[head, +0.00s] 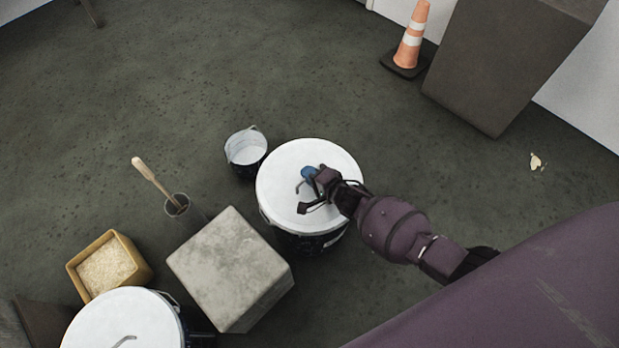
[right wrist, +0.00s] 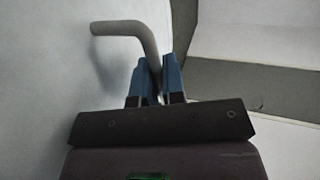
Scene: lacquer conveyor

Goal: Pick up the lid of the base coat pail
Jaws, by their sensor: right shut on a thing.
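A white round lid (head: 283,170) sits on a dark pail (head: 300,245) in the middle of the head view. No readable label shows, so I cannot tell by name which pail this is. My right gripper (head: 308,187) is over the lid. In the right wrist view, my gripper's blue fingers (right wrist: 158,72) are shut on the lid's grey bent handle (right wrist: 122,29). The lid's pale surface (right wrist: 40,80) fills the left of that view. In the head view the lid looks seated on the pail; I cannot tell whether there is a gap. My left gripper is not in view.
A second pail with a white lid (head: 120,322) stands at the bottom left. A concrete block (head: 230,268) is between the pails.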

